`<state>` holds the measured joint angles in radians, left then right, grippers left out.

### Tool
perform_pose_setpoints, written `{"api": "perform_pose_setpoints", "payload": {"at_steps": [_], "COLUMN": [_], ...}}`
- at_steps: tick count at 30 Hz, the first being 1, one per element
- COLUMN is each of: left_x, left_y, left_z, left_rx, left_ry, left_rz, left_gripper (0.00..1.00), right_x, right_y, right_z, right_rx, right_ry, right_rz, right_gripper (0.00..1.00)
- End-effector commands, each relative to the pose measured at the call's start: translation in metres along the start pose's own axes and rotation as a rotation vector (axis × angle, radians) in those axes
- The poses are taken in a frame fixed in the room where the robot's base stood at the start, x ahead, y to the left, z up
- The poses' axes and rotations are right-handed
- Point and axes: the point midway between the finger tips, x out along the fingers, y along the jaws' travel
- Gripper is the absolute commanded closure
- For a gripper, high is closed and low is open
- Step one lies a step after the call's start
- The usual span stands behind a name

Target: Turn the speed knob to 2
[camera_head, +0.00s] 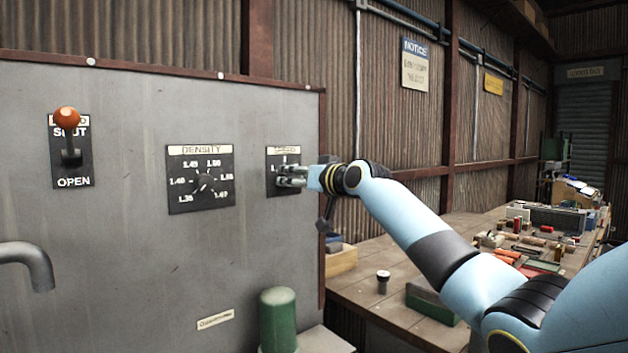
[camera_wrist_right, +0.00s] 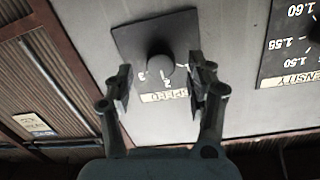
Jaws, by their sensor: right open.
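The speed plate (camera_head: 281,160) is a small black panel on the right part of the grey cabinet. In the right wrist view it appears upside down, with the SPEED label (camera_wrist_right: 165,97) and a round dark knob (camera_wrist_right: 160,67) at its middle. A 3 and a 2 show beside the knob; I cannot tell where its pointer stands. My right gripper (camera_head: 291,177) is at the plate. In the wrist view its open fingers (camera_wrist_right: 163,82) stand on either side of the knob, with gaps visible. In the head view the fingers largely hide the knob. My left gripper is out of view.
The density dial (camera_head: 203,184) sits left of the speed plate, and an orange-balled lever (camera_head: 67,120) is at far left. A green cylinder (camera_head: 278,318) stands below. A cluttered wooden bench (camera_head: 460,226) extends on the right, beneath my right arm.

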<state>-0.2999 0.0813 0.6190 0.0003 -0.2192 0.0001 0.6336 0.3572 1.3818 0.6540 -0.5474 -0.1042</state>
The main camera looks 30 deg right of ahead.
Motion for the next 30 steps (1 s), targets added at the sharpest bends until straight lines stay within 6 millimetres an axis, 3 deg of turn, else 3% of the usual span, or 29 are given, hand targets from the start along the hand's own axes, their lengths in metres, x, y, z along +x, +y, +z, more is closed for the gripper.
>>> {"api": "perform_pose_setpoints", "payload": {"at_steps": [9, 13, 18, 30], "left_x": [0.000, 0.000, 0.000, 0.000], "left_y": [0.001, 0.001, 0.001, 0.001], "left_z": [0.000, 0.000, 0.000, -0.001], "left_rx": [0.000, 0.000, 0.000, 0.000], "left_ry": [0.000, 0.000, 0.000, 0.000], "left_rz": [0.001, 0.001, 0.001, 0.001], "left_gripper": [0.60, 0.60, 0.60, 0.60], "right_x": [-0.069, -0.088, -0.098, -0.099], "right_y": [0.000, 0.001, 0.000, -0.001], "right_z": [0.001, 0.001, 0.001, 0.001], "right_rx": [-0.006, -0.004, 0.000, 0.001], "right_ry": [-0.002, -0.002, -0.001, -0.001], "right_rz": [0.000, 0.001, 0.000, -0.001], "right_gripper": [0.44, 0.44, 0.44, 0.44]}}
